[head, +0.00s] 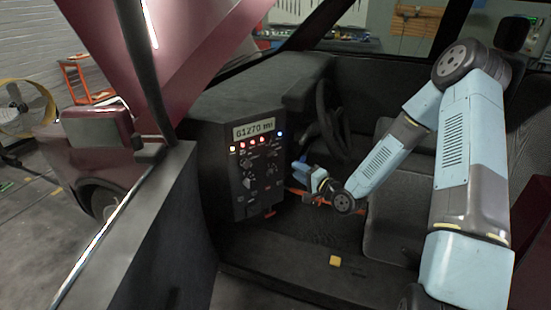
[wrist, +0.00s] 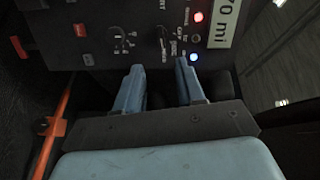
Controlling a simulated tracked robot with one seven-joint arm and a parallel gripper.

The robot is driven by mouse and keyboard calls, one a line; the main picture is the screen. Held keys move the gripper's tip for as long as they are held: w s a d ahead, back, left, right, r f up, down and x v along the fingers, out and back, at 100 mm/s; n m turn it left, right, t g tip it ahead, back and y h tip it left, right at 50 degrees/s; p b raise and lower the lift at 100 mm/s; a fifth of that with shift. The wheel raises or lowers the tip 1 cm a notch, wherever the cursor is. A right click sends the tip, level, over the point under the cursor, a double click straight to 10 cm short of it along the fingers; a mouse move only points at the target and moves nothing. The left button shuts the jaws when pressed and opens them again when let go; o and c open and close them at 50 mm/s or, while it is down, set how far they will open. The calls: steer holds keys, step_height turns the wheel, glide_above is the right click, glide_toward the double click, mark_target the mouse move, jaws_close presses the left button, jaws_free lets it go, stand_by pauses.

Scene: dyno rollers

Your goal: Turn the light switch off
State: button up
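A dark control panel (head: 258,165) stands in the car's dashboard, with a lit "61270 mi" display, a row of small lights and several knobs and switches. Its labels are too small to read surely, so I cannot tell which control is the light switch. My gripper (head: 302,172) is just right of the panel in the head view, fingers pointing toward it. In the wrist view my gripper (wrist: 160,67) is open and empty. A switch with a pale lever (wrist: 163,42) lies just beyond the gap between the fingertips; no contact shows.
A steering wheel (head: 328,120) is behind my gripper. The open car door (head: 130,225) stands left of the panel. A yellow block (head: 335,261) lies on the car floor. An orange bar (wrist: 55,135) runs left of my gripper in the wrist view.

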mark_target(274, 156)
steer(key=x, duration=1.3)
steer(key=shift+w+a, duration=0.1)
steer(key=shift+w, duration=0.05)
